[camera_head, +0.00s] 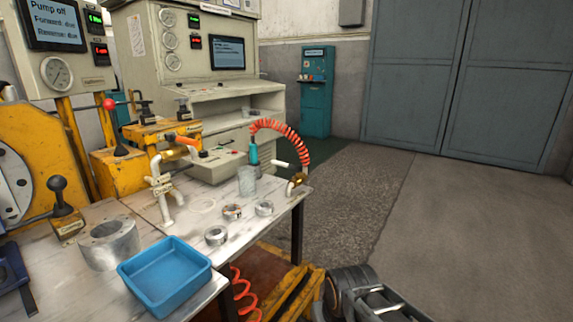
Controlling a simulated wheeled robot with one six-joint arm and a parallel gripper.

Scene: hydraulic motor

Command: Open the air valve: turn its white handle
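The air valve (297,182) is a small brass-coloured fitting at the right corner of the workbench. A white pipe rises beside it to the end of a coiled orange hose (285,130). A short white bar (281,163), which looks like the handle, lies roughly level just left of the pipe. How it joins the valve is too small to tell. My gripper (366,298) shows as dark and silvery parts at the bottom edge, partly cut off. It is low and to the right of the bench, well apart from the valve. Its fingers cannot be made out clearly.
The bench (265,235) bears metal rings, a grey cylinder (247,180), a teal tool (253,153) and a blue tray (165,276). White pipes (165,190) stand further left. A yellow frame (292,298) is below the bench. The floor (460,230) to the right is clear.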

